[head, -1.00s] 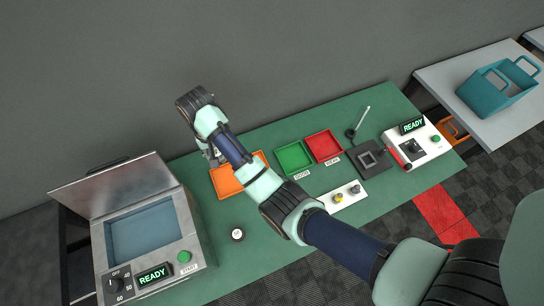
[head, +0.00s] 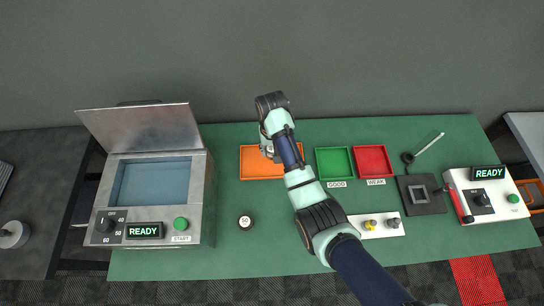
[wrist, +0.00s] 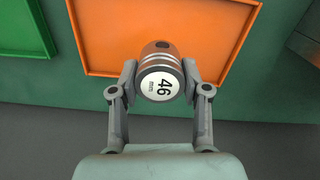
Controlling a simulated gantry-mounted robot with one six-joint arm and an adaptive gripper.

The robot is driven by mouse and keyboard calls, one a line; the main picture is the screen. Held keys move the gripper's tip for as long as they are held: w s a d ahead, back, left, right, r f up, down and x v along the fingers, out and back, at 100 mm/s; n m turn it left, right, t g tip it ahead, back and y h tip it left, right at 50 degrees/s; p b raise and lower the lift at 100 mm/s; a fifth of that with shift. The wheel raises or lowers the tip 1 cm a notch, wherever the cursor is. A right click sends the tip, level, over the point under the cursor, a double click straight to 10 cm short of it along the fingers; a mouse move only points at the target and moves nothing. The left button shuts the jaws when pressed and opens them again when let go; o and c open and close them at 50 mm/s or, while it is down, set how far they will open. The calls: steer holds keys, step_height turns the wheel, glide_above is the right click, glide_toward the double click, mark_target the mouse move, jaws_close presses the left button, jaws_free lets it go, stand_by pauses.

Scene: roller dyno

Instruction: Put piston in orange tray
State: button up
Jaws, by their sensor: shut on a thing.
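The piston (wrist: 159,80) is a metal cylinder with a copper-toned top and a white face marked "46 mm". My gripper (wrist: 161,86) is shut on it, one finger at each side, in the wrist view. The piston appears over the near-wall edge of the orange tray (wrist: 108,40); its exact height above the tray cannot be told. In the head view the orange tray (head: 256,166) lies left of the green tray, and my gripper (head: 268,152) is over its middle. My arm hides part of the tray there, and the piston is mostly hidden.
A green tray (head: 335,164) labelled GOOD and a red tray (head: 372,161) labelled WEAK stand to the right. An open-lidded metal bath (head: 152,182) is at left. A round "50" piece (head: 245,222) and a white block (head: 376,231) lie in front.

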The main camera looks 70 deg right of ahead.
steer(key=shift+f+b, duration=0.45)
steer(key=shift+f, duration=2.05)
steer(key=shift+f, duration=0.2)
steer(key=o, duration=1.2)
step_height(320, 180, up, 12)
steer(key=shift+r+p, duration=0.25)
steer(key=shift+p, duration=0.85)
